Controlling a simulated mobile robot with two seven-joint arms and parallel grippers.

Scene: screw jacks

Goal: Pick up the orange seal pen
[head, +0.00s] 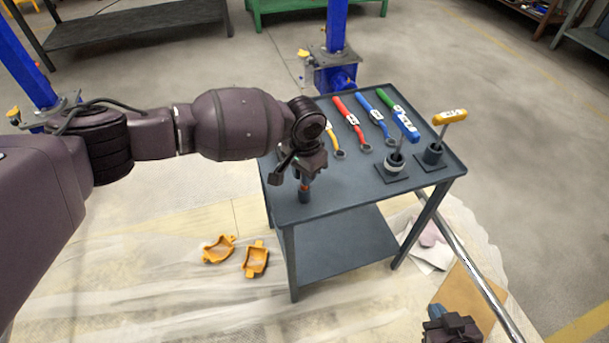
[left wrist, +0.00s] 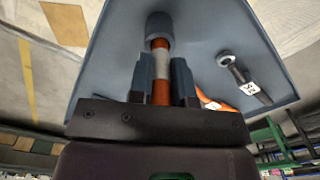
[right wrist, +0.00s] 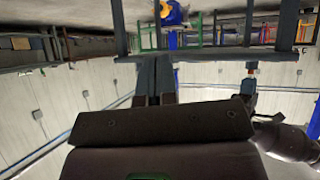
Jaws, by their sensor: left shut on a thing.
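The orange seal pen (left wrist: 161,92) has a pale grey band and stands between the two fingers of my left gripper (left wrist: 161,85) in the left wrist view. Its far end meets a dark round piece (left wrist: 160,25), a holder or cap. In the head view the pen (head: 305,184) shows just below my left gripper (head: 303,176), near the front left corner of the grey table. I cannot tell whether the dark piece rests on the tabletop. My right gripper (right wrist: 156,80) has its fingers together and empty; it also shows low in the head view (head: 447,318), away from the table.
The grey table (head: 345,187) holds several coloured-handled wrenches, including a red one (head: 347,115) and a green one (head: 392,102). Two dark holders (head: 396,164) with upright tools stand at its right. Yellow brackets (head: 256,260) lie on the floor. A blue post (head: 337,30) stands behind.

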